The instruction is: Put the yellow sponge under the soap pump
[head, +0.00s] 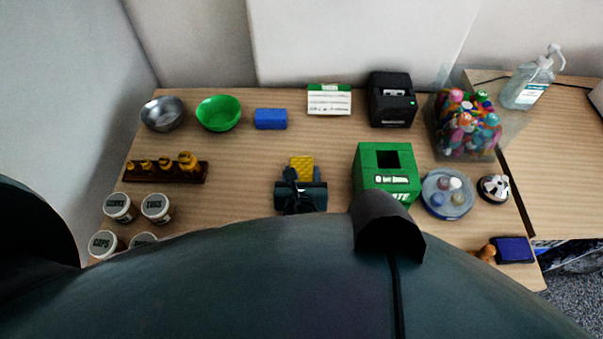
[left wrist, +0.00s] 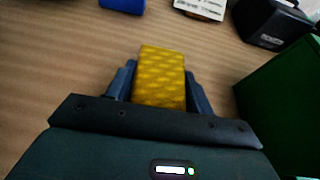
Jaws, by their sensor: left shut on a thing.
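The yellow sponge (head: 302,165) is between the fingers of my left gripper (head: 299,180), over the middle of the table. In the left wrist view the sponge (left wrist: 161,78) sits between the two dark fingers, and the left gripper (left wrist: 160,88) is shut on it. I cannot tell whether the sponge touches the table. The soap pump (head: 527,84), a clear bottle with a pump head, stands upright at the far right on the adjoining surface. Nothing yellow shows beneath it. My right gripper is not in view.
A green box (head: 386,172) stands right of the left gripper, with a clear bin of colourful items (head: 466,128) beyond it. A blue block (head: 270,119), green bowl (head: 218,113) and black printer (head: 391,99) are behind.

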